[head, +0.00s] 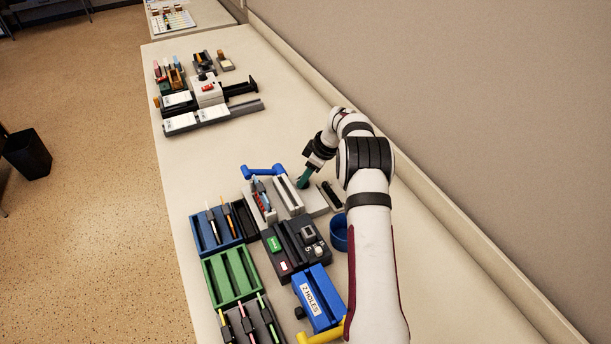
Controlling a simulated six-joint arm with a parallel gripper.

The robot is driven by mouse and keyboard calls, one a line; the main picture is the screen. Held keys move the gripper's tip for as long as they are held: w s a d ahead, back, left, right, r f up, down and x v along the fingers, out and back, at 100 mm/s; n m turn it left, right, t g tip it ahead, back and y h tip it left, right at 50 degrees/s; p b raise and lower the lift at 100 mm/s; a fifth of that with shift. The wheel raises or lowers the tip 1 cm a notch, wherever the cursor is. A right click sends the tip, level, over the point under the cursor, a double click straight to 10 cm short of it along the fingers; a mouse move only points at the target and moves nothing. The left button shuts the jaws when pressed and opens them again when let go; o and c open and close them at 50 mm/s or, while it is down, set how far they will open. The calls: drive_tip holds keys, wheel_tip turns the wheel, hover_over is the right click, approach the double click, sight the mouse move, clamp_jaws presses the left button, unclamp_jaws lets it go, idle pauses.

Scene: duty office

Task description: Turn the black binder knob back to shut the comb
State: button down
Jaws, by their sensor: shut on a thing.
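The comb binder (288,194) is a pale grey machine with a long slot and a blue lever (262,170) at its far end. It stands near the middle of the table. My gripper (304,183) reaches down with teal fingers at the binder's right side, over its grey base. It is shut on the black knob, which the fingers and the small scale hide almost wholly. I cannot tell how far the knob is turned or whether the comb is open.
A dark bar (332,195) lies right of my gripper, and a blue round cup (339,233) stands nearer. A black machine (296,247), a blue punch (318,298), and green (231,276) and blue (197,233) trays crowd the near side. The table's middle beyond is clear. A wall runs along the right.

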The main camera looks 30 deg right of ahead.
drive_tip(key=shift+d+f+n, duration=0.1)
drive_tip(key=shift+n, duration=0.3)
drive_tip(key=c, duration=0.8)
unclamp_jaws()
drive_tip(key=v, duration=1.5)
drive_tip(key=shift+d+r, duration=0.2)
drive_tip(key=shift+r, duration=0.25)
